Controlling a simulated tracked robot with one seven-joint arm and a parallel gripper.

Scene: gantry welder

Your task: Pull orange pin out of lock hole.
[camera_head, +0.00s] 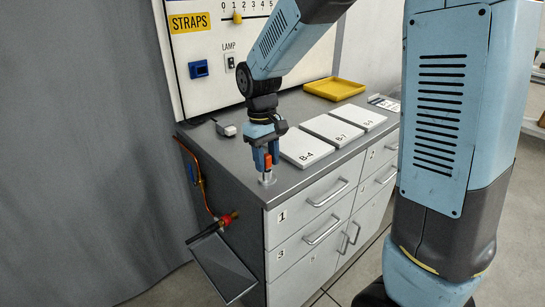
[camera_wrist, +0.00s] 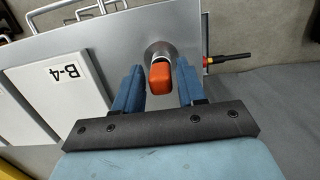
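The orange pin (camera_head: 267,161) stands in a round grey metal lock base (camera_head: 267,179) on the front left corner of the grey cabinet top. In the wrist view the orange pin head (camera_wrist: 160,75) shows between my two blue fingers, with the round lock base (camera_wrist: 158,48) behind it. My gripper (camera_wrist: 158,80) is open, with one finger on each side of the pin and narrow gaps visible. In the head view my gripper (camera_head: 266,156) points down over the pin. The hole itself is hidden.
White plates such as B-4 (camera_head: 305,147) lie right of the pin on the cabinet top (camera_head: 225,152). A yellow tray (camera_head: 334,88) is farther back. A STRAPS panel (camera_head: 190,50) stands behind. A hose valve (camera_head: 227,219) and a dark tray (camera_head: 222,267) hang on the cabinet's left side.

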